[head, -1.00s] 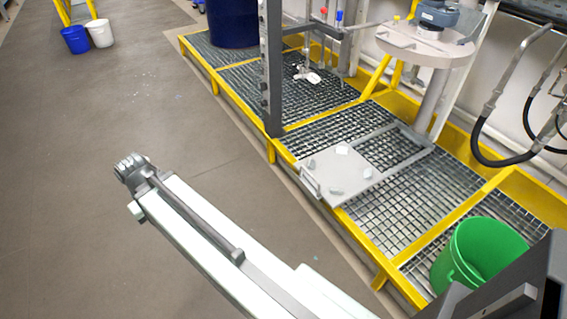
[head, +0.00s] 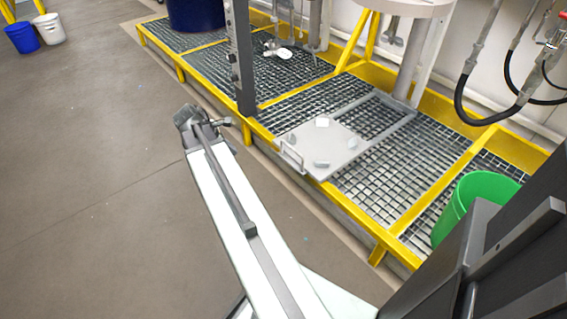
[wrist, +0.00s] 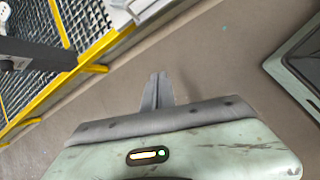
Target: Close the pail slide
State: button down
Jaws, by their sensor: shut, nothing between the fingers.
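The pail slide (head: 342,143) is a flat light-grey plate with small blocks on top, in a grey frame on the grating. Its near end, with an upright grey handle (head: 291,157), sticks out over the yellow front edge. Behind the plate, the frame is open over the grating. Part of the slide seems to show at the top of the wrist view (wrist: 143,8). My gripper (wrist: 157,88) is shut and empty, above the floor in front of the platform. In the head view my arm's end is left of the handle, apart from it.
A grey post (head: 241,60) rises from the platform's front edge, left of the slide. A green bucket (head: 470,200) stands on the grating at right, partly hidden by my body. Hoses (head: 485,105) hang behind. The floor (head: 90,180) at left is clear.

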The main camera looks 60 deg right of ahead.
jog(key=s+d+f+n+b, duration=0.1)
jog(key=s+d+f+b, duration=0.2)
jog(key=d, duration=0.3)
jog(key=s+d+f+n+g+h+b, duration=0.1)
jog(key=s+d+f+b, duration=0.2)
jog(key=d, duration=0.4)
jog(key=s+d+f+n+b, duration=0.1)
jog(key=s+d+f+b, duration=0.2)
jog(key=d, duration=0.4)
jog(key=shift+f+n+b, duration=0.3)
jog(key=shift+f+b, duration=0.3)
jog(key=shift+d, duration=0.1)
